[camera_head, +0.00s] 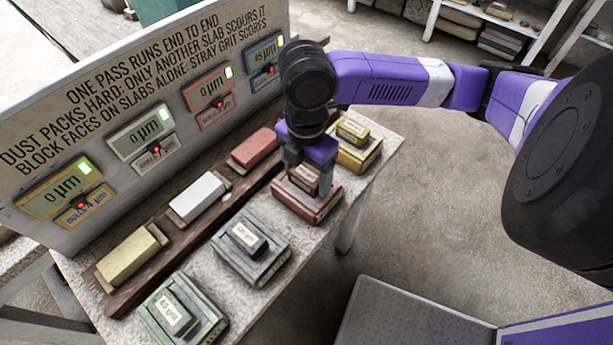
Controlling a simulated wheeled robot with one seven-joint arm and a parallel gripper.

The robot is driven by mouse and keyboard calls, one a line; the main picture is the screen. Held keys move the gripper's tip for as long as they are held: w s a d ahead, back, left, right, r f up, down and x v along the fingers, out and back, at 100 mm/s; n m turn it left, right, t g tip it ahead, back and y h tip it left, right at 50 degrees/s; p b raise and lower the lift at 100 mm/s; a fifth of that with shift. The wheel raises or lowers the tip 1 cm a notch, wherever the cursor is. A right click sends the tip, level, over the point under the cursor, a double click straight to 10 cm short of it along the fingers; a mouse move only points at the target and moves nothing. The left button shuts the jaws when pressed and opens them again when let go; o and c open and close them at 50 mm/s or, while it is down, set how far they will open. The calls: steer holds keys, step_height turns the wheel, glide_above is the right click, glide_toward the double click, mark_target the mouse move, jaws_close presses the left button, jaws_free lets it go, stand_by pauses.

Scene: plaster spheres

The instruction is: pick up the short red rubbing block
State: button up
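The short red rubbing block (304,181), with a pale label, sits on top of a dark red stepped slab (308,205) on the bench. My gripper (306,172) points down over this slab. Its fingers come down around the upper part of the block and partly hide it. I cannot tell whether the fingers touch the block or stand a little apart from it. The block appears to rest on the slab.
A longer red block (255,148), a white block (198,196) and a yellow block (131,257) lie on a wooden rack (175,262) beside the slabs. Slabs with small blocks stand nearby: yellow (358,154), grey (250,248), green (183,312). A gauge board (150,100) rises behind.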

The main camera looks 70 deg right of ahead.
mark_target(306, 174)
steer(key=c, duration=1.2)
steer(key=shift+r, duration=0.1)
step_height(306, 174, up, 20)
steer(key=shift+f+p, duration=0.1)
steer(key=shift+p, duration=0.7)
steer(key=o, duration=0.8)
steer(key=c, duration=0.3)
steer(key=shift+c, duration=0.2)
